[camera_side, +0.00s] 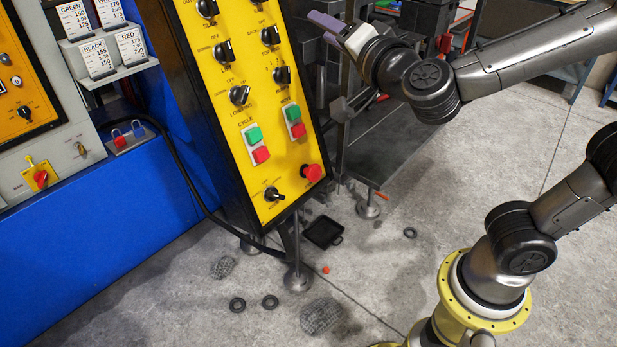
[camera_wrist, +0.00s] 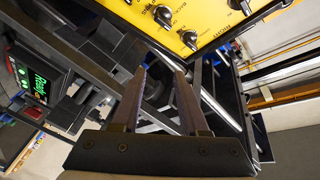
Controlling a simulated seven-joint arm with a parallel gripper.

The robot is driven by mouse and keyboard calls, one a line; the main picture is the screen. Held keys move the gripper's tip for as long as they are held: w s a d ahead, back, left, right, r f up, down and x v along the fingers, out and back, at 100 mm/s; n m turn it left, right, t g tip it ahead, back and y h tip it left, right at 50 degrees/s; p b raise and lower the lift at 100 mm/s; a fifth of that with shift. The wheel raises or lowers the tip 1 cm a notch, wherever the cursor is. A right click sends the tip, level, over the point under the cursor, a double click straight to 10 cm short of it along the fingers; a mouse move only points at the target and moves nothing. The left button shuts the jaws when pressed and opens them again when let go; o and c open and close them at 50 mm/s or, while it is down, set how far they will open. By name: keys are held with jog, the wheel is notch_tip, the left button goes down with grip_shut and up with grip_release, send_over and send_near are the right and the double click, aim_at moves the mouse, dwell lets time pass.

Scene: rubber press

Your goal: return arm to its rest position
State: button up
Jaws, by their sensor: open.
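My gripper (camera_side: 328,27) is at the top middle of the side view, just right of the yellow control panel's (camera_side: 228,68) upper part. Its purple fingers point left, toward the panel side. In the wrist view the two fingers of my gripper (camera_wrist: 163,78) stand apart with nothing between them. The panel (camera_wrist: 200,22) shows past the fingertips at the top of the wrist view. My arm reaches in from the right of the side view, raised above the floor.
A dark machine table (camera_side: 400,140) stands below my gripper. A small lit display (camera_wrist: 38,82) shows at left in the wrist view. Rubber rings (camera_side: 270,301), a black tray (camera_side: 323,232) and mesh pieces (camera_side: 320,316) lie on the floor. A blue cabinet (camera_side: 90,220) fills the left.

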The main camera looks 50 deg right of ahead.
jog(key=s+d+f+n+g+y, duration=0.1)
jog(key=s+f+n+g+y, duration=0.2)
jog(key=s, duration=0.7)
jog(key=s+d+f+n+g+y, duration=0.1)
jog(key=s+f+n+g+y, duration=0.2)
jog(key=s+f+n+g, duration=0.5)
notch_tip(320, 180, down, 5)
jog(key=s+n, duration=0.2)
jog(key=n, duration=0.1)
jog(key=shift+s+d+y, duration=0.3)
jog(key=shift+d, duration=0.1)
